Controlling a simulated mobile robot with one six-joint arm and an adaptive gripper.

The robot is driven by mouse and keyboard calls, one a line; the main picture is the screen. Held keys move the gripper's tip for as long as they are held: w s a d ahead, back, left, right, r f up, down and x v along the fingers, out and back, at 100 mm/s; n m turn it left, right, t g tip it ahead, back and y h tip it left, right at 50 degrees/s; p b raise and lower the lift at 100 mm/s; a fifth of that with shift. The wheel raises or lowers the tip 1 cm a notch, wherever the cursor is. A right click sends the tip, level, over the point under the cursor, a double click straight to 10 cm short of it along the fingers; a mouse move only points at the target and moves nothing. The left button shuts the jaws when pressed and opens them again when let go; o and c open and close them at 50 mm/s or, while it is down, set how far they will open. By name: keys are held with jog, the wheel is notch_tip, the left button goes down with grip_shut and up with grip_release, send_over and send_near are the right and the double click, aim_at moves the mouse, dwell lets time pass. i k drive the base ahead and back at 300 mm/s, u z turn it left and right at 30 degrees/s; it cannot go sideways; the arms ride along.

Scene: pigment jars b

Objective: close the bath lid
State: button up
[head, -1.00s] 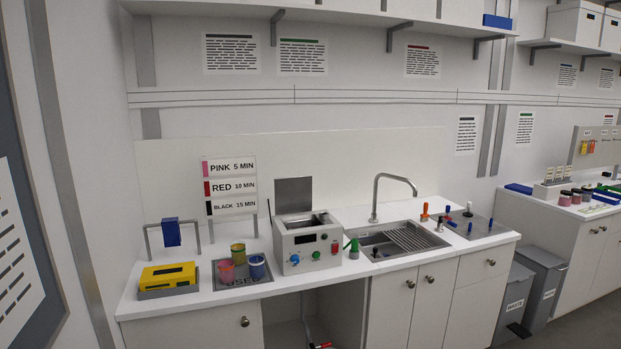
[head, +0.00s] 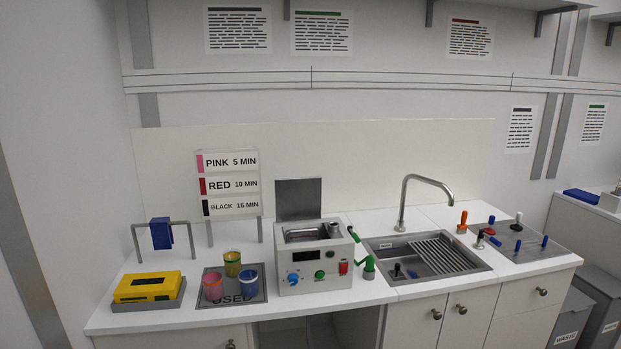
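The bath (head: 315,262) is a pale box on the counter, with a dark display, a blue knob, a green button and a red switch on its front. Its grey lid (head: 298,199) stands upright at the back edge, so the bath is open. A grey cylindrical thing (head: 333,230) shows in the right part of the opening; I cannot tell what it is. My gripper is not in view.
A yellow device (head: 148,287) sits farther left. A green valve (head: 368,267) and the sink (head: 390,248) with its tall tap (head: 404,200) are to the right. A timing sign (head: 229,184) stands behind.

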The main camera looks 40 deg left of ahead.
aim_at(296, 199)
jog(key=u, duration=0.15)
jog(key=i, duration=0.75)
jog(key=u, duration=0.65)
jog(key=i, duration=0.65)
jog(key=u, duration=0.4)
